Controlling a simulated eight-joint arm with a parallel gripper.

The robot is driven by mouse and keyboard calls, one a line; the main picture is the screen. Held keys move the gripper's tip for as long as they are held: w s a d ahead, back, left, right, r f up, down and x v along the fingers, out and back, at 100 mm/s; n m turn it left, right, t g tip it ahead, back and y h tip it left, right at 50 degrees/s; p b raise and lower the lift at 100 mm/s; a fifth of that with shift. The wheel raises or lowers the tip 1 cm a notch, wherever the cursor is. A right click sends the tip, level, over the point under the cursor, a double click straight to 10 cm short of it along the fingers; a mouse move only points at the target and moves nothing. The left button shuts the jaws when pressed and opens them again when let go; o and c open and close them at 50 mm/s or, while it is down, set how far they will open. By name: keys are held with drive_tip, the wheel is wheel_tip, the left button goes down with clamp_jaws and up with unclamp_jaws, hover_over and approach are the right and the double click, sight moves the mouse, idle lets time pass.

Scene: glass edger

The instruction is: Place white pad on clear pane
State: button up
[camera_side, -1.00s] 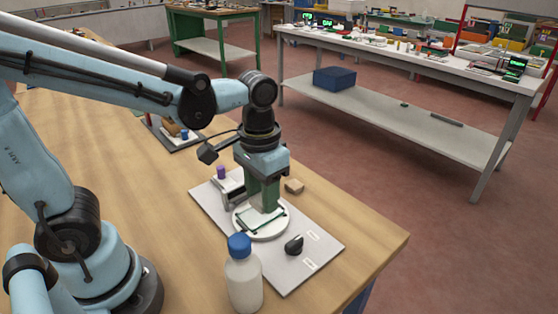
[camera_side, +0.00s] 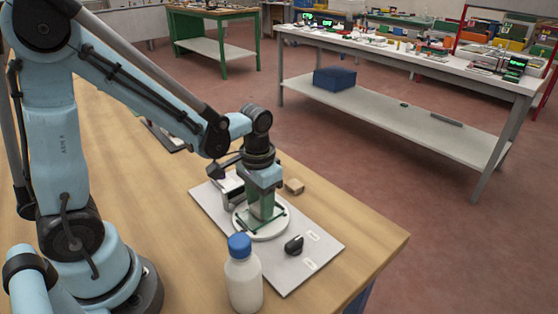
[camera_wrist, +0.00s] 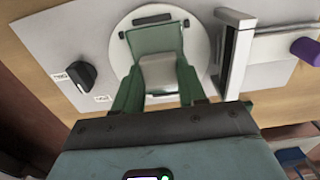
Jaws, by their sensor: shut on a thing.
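My gripper (camera_wrist: 160,85) is shut on the white pad (camera_wrist: 158,72), a small pale block between its green fingers. The clear pane (camera_wrist: 155,38), greenish with dark clips at its edges, lies on a round white disc (camera_wrist: 116,50). The pad overlaps the near part of the pane in the wrist view; I cannot tell whether they touch. In the side view my gripper (camera_side: 262,212) points down over the disc (camera_side: 240,230), and its fingers hide the pad and much of the pane.
A grey plate (camera_side: 290,272) carries the disc, a black knob (camera_side: 293,245) and a grey upright bracket (camera_wrist: 236,52). A purple-capped part (camera_wrist: 306,50) stands beyond the bracket. A tan block (camera_side: 294,187) lies behind. A blue-capped white bottle (camera_side: 243,280) stands close in front.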

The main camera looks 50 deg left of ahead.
drive_tip(key=o, duration=1)
drive_tip(key=shift+f, duration=0.1)
drive_tip(key=s+r+t, duration=0.3)
drive_tip(key=r+t, duration=0.4)
drive_tip(key=r, duration=0.3)
drive_tip(key=shift+r, duration=0.4)
idle(0.7)
